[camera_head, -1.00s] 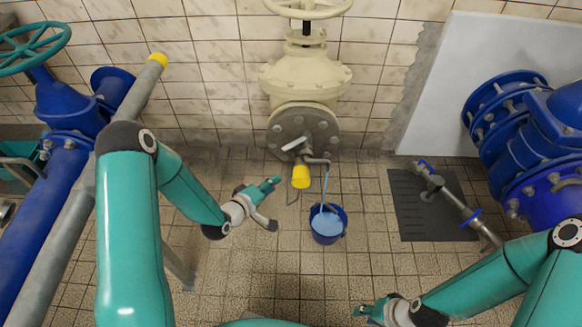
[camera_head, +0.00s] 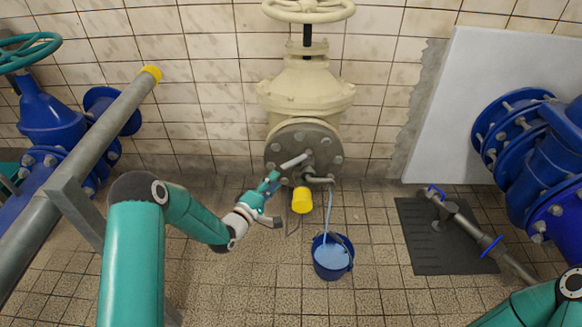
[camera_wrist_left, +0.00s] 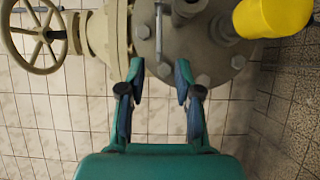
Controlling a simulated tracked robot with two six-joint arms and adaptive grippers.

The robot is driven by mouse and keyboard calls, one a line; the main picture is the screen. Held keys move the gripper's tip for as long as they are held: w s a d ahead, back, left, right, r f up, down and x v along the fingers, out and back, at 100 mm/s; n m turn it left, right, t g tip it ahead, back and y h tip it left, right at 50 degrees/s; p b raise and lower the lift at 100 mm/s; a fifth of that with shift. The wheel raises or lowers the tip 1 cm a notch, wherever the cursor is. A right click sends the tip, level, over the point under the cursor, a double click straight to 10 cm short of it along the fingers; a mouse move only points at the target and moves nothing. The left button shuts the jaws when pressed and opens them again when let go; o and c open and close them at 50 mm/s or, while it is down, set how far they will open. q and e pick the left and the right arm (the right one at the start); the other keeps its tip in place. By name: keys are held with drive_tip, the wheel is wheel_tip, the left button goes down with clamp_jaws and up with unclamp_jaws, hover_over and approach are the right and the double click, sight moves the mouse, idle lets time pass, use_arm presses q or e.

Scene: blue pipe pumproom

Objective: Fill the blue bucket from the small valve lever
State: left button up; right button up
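The blue bucket (camera_head: 333,270) stands upright on the tiled floor below the valve and holds water. A thin stream of water (camera_head: 329,212) falls into it from the small bent spout (camera_head: 319,180). The small valve lever (camera_head: 293,162) is a pale grey bar on the round grey flange (camera_head: 322,143). It also shows in the left wrist view (camera_wrist_left: 159,30). My left gripper (camera_head: 276,182) is just below and left of the lever. In the left wrist view my left gripper (camera_wrist_left: 159,80) is open, with nothing between its fingers. My right gripper is out of view.
A yellow cap (camera_head: 302,201) sits below the flange, close to my left gripper. The cream valve (camera_head: 306,88) stands above. A dark mat (camera_head: 440,255) with a grey pipe (camera_head: 460,218) lies right of the bucket. Blue pipework (camera_head: 545,150) stands at the right. Floor around the bucket is clear.

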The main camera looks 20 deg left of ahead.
sight(290, 163)
use_arm(q)
drive_tip(key=b+x, duration=0.1)
drive_tip(key=x, duration=0.8)
drive_tip(key=shift+w+b, duration=0.25)
drive_tip(key=shift+b, duration=0.1)
clamp_jaws()
drive_tip(key=shift+d+f, duration=0.1)
